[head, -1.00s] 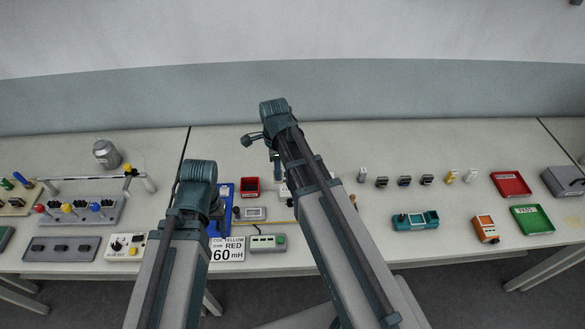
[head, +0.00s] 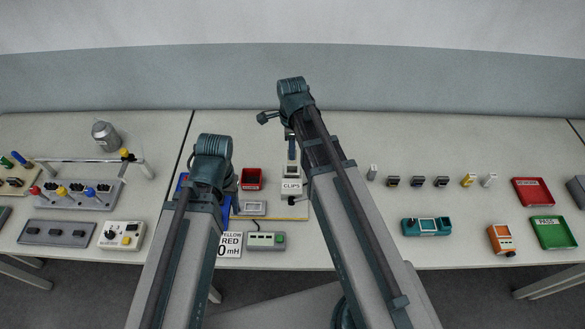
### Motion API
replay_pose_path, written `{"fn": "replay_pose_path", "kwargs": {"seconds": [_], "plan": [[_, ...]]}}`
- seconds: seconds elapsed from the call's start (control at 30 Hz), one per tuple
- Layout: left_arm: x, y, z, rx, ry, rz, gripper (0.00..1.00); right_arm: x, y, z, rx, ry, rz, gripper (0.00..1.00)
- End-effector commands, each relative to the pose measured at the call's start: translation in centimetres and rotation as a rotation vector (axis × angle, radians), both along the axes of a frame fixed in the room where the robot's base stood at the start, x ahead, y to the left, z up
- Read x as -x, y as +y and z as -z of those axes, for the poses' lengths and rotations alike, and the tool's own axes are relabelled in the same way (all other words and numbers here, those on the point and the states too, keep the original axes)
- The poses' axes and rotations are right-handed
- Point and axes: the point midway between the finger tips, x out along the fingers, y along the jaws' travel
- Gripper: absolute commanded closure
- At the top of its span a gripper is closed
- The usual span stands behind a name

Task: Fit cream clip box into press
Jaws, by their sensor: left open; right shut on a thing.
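A pale cream box marked CLIPS (head: 291,187) is near the middle of the table in the head view, directly below my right gripper (head: 291,157). The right gripper is shut on it, though my forearm hides much of the contact. A yellow-edged board (head: 285,217) shows below the box; I cannot tell whether the box touches it. I cannot clearly pick out the press. My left gripper (head: 233,184) is open beside the blue panel, with its fingers mostly hidden by my wrist.
A red tray (head: 251,179) and a grey display unit (head: 252,208) lie between my grippers. A grey-green button box (head: 266,240) is in front. Small connectors (head: 417,181) stand in a row right, behind a teal fixture (head: 427,226).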

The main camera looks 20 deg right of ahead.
Motion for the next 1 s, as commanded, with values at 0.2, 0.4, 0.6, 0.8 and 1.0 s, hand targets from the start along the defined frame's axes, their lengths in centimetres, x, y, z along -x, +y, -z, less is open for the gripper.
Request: {"fn": "replay_pose_path", "kwargs": {"seconds": [0.2, 0.4, 0.6, 0.8, 1.0], "plan": [[0.0, 0.0, 3.7, -0.001, -0.001, 0.001, 0.41, 0.0, 0.0, 3.6, 0.000, 0.000, 0.000, 1.00], [0.0, 0.0, 3.6, -0.001, -0.001, 0.002, 0.41, 0.0, 0.0, 3.6, 0.000, 0.000, 0.000, 1.00], [0.0, 0.0, 5.5, 0.000, -0.001, 0.006, 0.41, 0.0, 0.0, 5.5, 0.000, 0.000, 0.000, 1.00], [0.0, 0.0, 7.5, -0.001, 0.000, 0.011, 0.41, 0.0, 0.0, 7.5, 0.000, 0.000, 0.000, 1.00], [0.0, 0.0, 7.2, -0.001, 0.000, 0.011, 0.41, 0.0, 0.0, 7.2, 0.000, 0.000, 0.000, 1.00]]}}
